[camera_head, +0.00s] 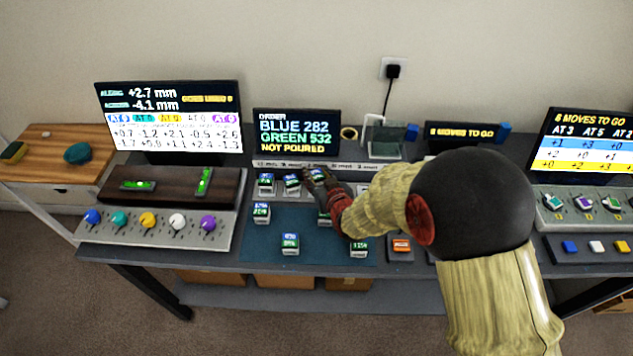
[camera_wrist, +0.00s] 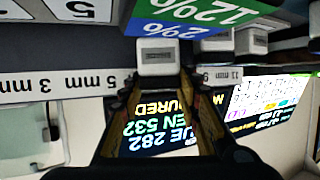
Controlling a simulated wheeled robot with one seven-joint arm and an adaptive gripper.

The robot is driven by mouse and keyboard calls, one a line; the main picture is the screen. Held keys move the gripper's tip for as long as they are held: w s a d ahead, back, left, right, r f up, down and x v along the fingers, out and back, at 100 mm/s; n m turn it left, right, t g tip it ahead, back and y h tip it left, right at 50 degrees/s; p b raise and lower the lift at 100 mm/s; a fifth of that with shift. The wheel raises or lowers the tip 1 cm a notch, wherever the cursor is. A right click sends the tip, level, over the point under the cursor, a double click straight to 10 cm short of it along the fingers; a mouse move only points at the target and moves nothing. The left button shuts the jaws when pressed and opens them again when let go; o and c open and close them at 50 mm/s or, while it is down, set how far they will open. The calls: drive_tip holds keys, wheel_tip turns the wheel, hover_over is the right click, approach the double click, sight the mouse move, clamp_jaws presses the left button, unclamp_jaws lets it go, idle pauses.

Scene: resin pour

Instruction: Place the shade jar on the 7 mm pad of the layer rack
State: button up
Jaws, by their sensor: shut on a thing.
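My gripper (camera_head: 326,186) is shut on a shade jar (camera_head: 318,175) with a blue and green top label. In the wrist view the label of the jar (camera_wrist: 195,20) reads 12% and 2%, upside down. The jar is at the third place from the left of the layer rack (camera_head: 283,195). In the wrist view the rack's strip (camera_wrist: 60,84) shows 3 mm and 5 mm on one side of my gripper and 11 mm on the other. The 7 mm marking is hidden. I cannot tell whether the jar touches the pad. Two jars (camera_head: 265,181) (camera_head: 291,181) stand on the rack's left places.
Several other jars, one at the front (camera_head: 290,243), stand on the dark teal mat (camera_head: 325,248). The order screen (camera_head: 297,135) stands close behind the rack. A panel of coloured knobs (camera_head: 155,225) is left. My arm covers part of the rack's right side.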

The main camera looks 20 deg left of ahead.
drive_tip(key=shift+s+f+b, duration=0.1)
drive_tip(key=shift+f+b, duration=0.25)
drive_tip(key=shift+f, duration=0.85)
drive_tip(key=shift+f, duration=0.15)
drive_tip(key=o, duration=0.9)
drive_tip(key=shift+r, duration=0.25)
drive_tip(key=p+v, duration=0.3)
drive_tip(key=v, duration=0.9)
